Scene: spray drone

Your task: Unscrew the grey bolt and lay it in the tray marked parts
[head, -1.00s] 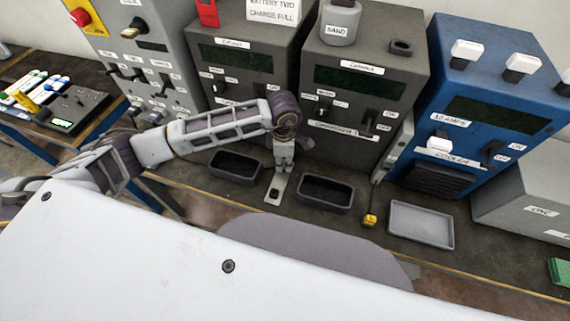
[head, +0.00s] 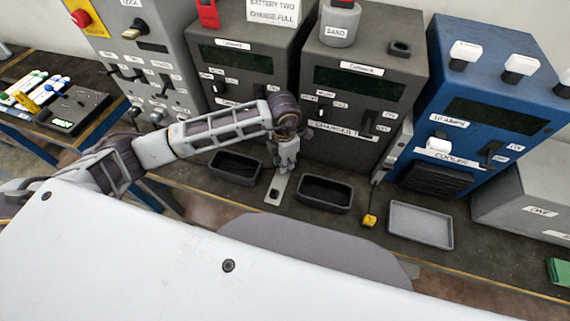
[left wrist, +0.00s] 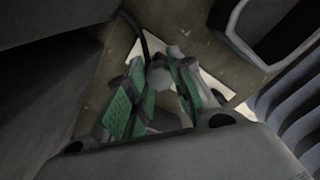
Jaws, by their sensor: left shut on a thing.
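My left gripper (head: 285,160) points down over the pale plate (head: 275,190) on the bench. In the left wrist view its green-padded fingers (left wrist: 162,80) are shut on a grey, six-sided piece, which looks like the head of the grey bolt (left wrist: 167,82). The pale plate shows behind the fingers there (left wrist: 215,85). I cannot tell whether the bolt is still in the plate. A light grey tray (head: 420,244) and two dark trays (head: 235,180) (head: 325,206) stand on the bench. I cannot read a parts mark on any of them. My right gripper is out of view.
Grey machines (head: 350,85) and a blue cooler (head: 455,120) stand close behind the trays. A small yellow piece (head: 369,220) on a cord lies between the right dark tray and the light grey tray.

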